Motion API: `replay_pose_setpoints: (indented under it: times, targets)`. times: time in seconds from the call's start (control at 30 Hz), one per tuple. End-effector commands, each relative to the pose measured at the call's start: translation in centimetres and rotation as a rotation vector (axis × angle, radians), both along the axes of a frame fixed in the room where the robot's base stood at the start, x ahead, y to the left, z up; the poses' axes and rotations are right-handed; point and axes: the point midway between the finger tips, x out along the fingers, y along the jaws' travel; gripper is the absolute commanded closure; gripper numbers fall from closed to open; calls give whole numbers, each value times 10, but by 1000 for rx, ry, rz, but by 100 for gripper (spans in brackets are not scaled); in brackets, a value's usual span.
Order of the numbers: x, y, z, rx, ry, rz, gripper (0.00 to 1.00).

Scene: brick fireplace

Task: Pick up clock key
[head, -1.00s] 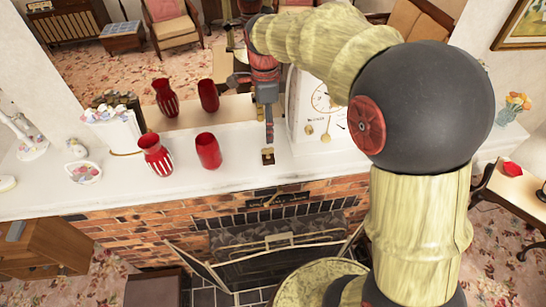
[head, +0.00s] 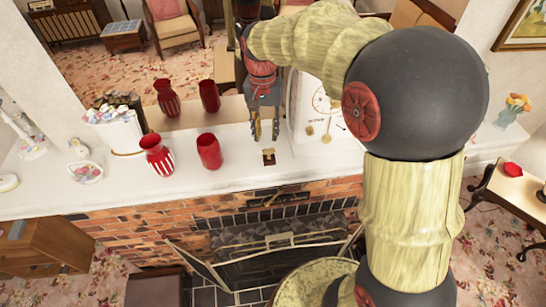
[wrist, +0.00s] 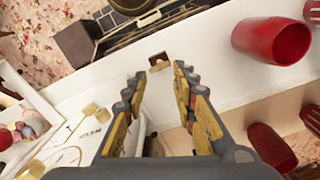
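A small brown object (head: 268,157) with a lighter part, which seems to be the clock key, lies near the front edge of the white mantel (head: 230,180). It also shows in the wrist view (wrist: 159,61), just beyond and between the fingertips. My gripper (head: 265,138) is above the mantel, a little behind the small object, pointing down. Its two fingers are apart and empty in the wrist view (wrist: 158,75). The exact gap in height above the object cannot be told.
Red vases (head: 209,151) (head: 158,155) stand to the left on the mantel. A white clock (head: 304,120) stands close to the right of my gripper. A mirror behind repeats the vases. The brick fireplace (head: 150,222) drops away below the mantel's front edge.

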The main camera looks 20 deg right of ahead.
Motion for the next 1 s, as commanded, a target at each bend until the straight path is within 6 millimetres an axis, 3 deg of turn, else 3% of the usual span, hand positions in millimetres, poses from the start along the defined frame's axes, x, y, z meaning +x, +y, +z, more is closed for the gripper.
replay_pose_setpoints:
  times: [0.7, 0.83, 1.0]
  targets:
    - [2, 1, -19, 40, -25, 1646, 72]
    - [4, 1, -19, 38, -27, 1831, 72]
    - [4, 1, -21, 40, -27, 1935, 72]
